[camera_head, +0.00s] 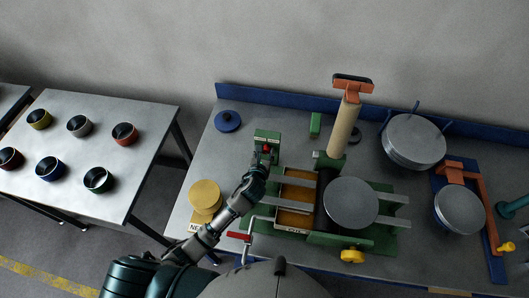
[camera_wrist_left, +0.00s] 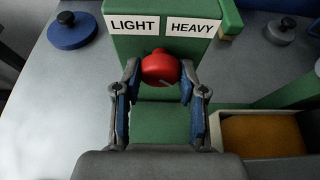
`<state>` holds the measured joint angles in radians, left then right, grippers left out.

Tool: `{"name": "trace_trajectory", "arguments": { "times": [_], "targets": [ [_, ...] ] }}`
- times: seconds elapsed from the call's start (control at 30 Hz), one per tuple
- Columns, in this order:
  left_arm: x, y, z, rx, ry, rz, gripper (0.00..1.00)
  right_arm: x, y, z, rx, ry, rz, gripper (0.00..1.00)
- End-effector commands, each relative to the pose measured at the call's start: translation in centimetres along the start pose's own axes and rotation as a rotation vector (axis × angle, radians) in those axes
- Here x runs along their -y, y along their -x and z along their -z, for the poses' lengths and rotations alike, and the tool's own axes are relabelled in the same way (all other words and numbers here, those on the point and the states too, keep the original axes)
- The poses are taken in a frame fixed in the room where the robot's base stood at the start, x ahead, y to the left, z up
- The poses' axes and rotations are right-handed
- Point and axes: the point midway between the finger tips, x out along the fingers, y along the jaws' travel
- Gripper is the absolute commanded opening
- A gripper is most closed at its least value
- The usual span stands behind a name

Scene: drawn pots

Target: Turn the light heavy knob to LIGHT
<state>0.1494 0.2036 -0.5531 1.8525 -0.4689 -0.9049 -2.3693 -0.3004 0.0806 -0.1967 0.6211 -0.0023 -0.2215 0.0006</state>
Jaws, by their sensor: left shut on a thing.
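The red knob (camera_wrist_left: 161,68) sits on the front of a green box (camera_wrist_left: 150,36) in the left wrist view. White labels above it read LIGHT (camera_wrist_left: 133,25) on the left and HEAVY (camera_wrist_left: 190,28) on the right. A small pale mark shows on the knob, but I cannot tell its setting. My left gripper (camera_wrist_left: 160,74) has one finger on each side of the knob and is shut on it. In the head view, the left gripper (camera_head: 262,162) reaches the green box (camera_head: 267,136) on the workbench. My right gripper is not in view.
Beside the box are a wooden-bottomed tray (camera_head: 296,196), a round grey plate (camera_head: 351,203) and a tan upright roller (camera_head: 344,130). A red-handled crank (camera_head: 240,236) is near my left arm. Several coloured pots stand on the left table (camera_head: 140,110).

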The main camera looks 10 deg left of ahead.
Motion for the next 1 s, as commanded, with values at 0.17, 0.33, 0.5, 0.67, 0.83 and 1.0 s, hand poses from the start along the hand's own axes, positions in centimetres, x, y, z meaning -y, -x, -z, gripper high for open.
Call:
{"name": "trace_trajectory", "arguments": {
  "times": [0.17,0.33,0.5,0.67,0.83,1.0],
  "targets": [
    [0.0,-0.1,0.0,-0.002,-0.005,-0.009,0.06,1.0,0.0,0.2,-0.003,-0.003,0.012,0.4],
    [-0.1,-0.1,0.0,-0.001,0.053,0.009,0.06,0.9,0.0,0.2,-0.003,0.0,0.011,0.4],
    [-0.3,-0.1,0.1,0.0,0.232,0.089,0.06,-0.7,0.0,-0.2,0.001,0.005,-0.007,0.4],
    [-0.1,-0.1,0.1,-0.002,0.334,0.133,0.06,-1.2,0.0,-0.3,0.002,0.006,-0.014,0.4],
    [-0.2,-0.1,0.2,-0.003,0.343,0.132,0.06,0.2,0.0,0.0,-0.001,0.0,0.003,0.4],
    [-0.3,-0.1,0.2,-0.003,0.34,0.128,0.53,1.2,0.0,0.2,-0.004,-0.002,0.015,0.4]
  ]
}}
